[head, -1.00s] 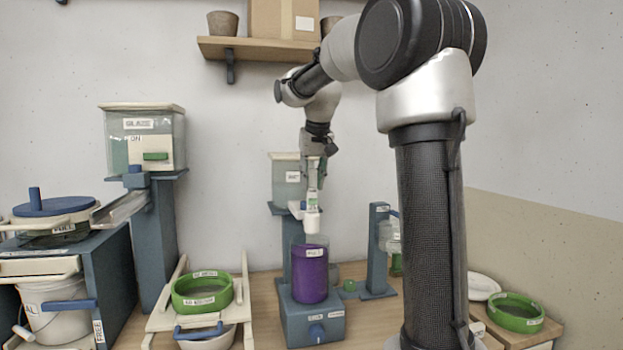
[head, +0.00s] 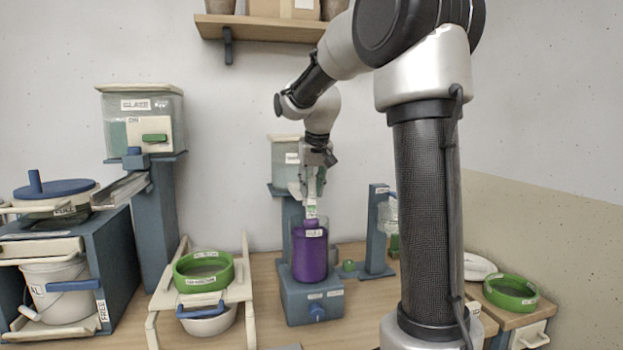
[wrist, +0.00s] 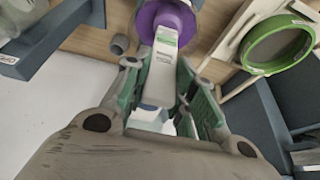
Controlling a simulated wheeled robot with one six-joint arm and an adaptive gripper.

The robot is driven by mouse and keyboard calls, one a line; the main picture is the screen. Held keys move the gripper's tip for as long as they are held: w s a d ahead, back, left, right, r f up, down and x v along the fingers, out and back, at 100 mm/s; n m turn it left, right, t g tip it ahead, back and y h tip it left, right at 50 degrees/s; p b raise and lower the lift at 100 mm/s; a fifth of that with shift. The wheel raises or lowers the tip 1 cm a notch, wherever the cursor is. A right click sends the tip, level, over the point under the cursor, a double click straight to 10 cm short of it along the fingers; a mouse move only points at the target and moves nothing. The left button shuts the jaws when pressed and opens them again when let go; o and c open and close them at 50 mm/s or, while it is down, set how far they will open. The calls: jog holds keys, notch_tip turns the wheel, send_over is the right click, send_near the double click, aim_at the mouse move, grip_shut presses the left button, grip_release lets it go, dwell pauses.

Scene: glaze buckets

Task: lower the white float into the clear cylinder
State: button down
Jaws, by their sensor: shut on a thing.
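The clear cylinder (head: 311,262) holds purple liquid and stands upright on a blue base (head: 312,302). My gripper (head: 311,196) is directly above it, pointing down. It is shut on the pale stem of the white float (head: 311,211), which bears a small green mark. The float's lower end is down inside the cylinder's mouth and hidden in the head view. In the wrist view the stem (wrist: 161,72) lies between the green-padded fingers of my gripper (wrist: 160,103), and its far end meets the purple cylinder (wrist: 182,22).
A blue post stand (head: 377,230) is close on the cylinder's right. A green-ringed sieve (head: 204,272) sits on a cream rack to the left. A glaze tank (head: 142,122) and a wooden shelf (head: 262,28) stand behind. Some bare table shows between rack and base.

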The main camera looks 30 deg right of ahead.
aim_at(312, 202)
jog(key=shift+f, duration=3.15)
jog(key=c, duration=1.1)
grip_release()
jog(key=v, duration=1.2)
jog(key=s+a+f+n, duration=0.1)
jog(key=s+a+f, duration=0.2)
jog(key=s, duration=1)
jog(key=s+a+f+n+y, duration=0.1)
jog(key=s+a+f+n, duration=0.1)
jog(key=s+f, duration=0.6)
jog(key=s+a, duration=0.1)
jog(key=s, duration=0.4)
jog(key=shift+s+f, duration=0.15)
jog(key=shift+s, duration=0.15)
